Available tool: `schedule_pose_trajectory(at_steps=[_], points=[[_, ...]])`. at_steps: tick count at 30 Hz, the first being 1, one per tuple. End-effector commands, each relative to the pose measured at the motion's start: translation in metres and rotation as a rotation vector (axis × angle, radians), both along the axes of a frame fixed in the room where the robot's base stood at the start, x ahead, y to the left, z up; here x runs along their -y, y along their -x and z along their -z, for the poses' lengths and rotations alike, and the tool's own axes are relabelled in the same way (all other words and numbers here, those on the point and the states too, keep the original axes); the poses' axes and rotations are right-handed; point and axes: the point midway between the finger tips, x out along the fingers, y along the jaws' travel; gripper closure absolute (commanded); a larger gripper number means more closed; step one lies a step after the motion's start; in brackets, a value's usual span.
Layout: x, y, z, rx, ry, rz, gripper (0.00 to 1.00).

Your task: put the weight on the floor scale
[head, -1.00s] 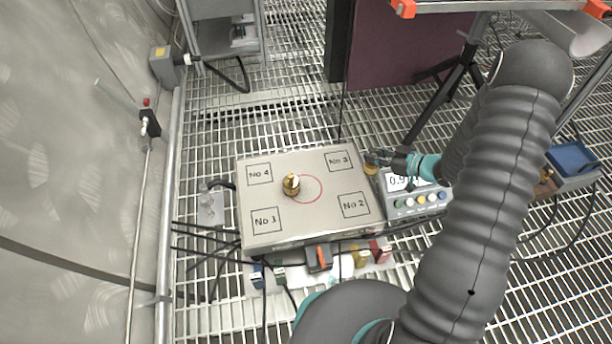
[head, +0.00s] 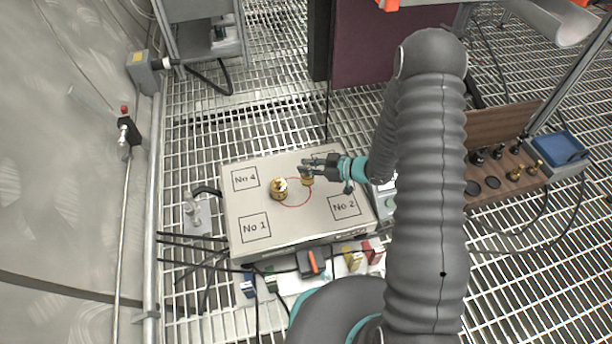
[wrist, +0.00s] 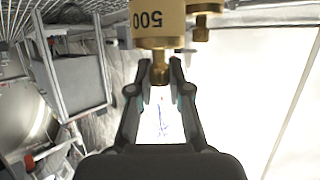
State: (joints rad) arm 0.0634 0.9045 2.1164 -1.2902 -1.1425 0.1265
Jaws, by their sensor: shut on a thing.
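A brass weight marked 500 (wrist: 158,22) hangs by its knob between my fingertips; it also shows in the head view (head: 307,180). My gripper (head: 308,168) is shut on that knob, seen too in the wrist view (wrist: 160,73). The held weight is over the floor scale (head: 262,222), near the upper right part of the red circle. Whether its base touches the plate, I cannot tell. A second brass weight (head: 279,189) stands upright on the plate at the circle's left edge, close to the held one.
A wooden rack (head: 508,178) with several weights stands at the right, beside a blue tray (head: 566,147). The scale's display unit (head: 384,200) is partly hidden by my arm. Cables and small coloured boxes (head: 352,258) lie along the scale's front. The plate's left side is clear.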

Motion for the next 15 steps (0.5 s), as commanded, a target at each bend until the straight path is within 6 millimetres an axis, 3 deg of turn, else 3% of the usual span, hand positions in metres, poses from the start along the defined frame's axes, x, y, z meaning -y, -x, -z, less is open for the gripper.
schedule_pose_trajectory(at_steps=[5, 15], points=[[-0.006, -0.002, 0.006, 0.002, 0.000, 0.001, 1.00], [-0.006, -0.001, 0.043, 0.001, -0.001, 0.000, 1.00]])
